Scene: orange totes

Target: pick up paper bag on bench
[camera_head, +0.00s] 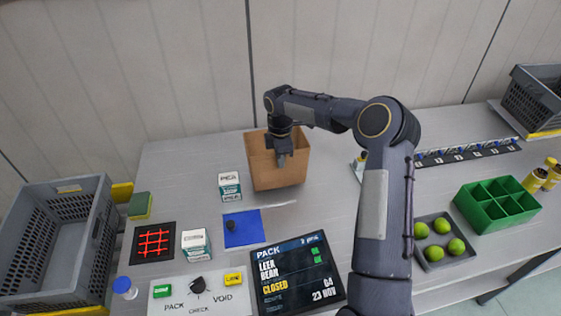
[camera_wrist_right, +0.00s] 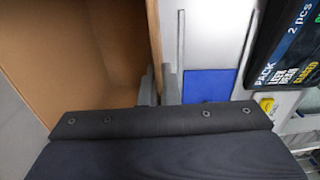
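The brown paper bag (camera_head: 270,177) is upright and open-topped near the back of the bench (camera_head: 185,160). My right gripper (camera_head: 284,158) points down at the bag's front rim. In the right wrist view, its two grey fingertips (camera_wrist_right: 160,86) sit on either side of the bag's wall (camera_wrist_right: 155,35), close against it, with one finger inside the bag. The wall is pinched between them. The bag's inside (camera_wrist_right: 100,50) looks empty where it shows. I cannot tell whether the bag's base touches the bench. My left gripper is out of view.
A white-and-green carton (camera_head: 230,187) stands just left of the bag. A blue mat (camera_head: 243,228) and a dark PACK screen (camera_head: 297,277) lie in front. A grey crate (camera_head: 95,225) is at left. A green divided tray (camera_head: 497,205) and a tray of limes (camera_head: 440,265) are at right.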

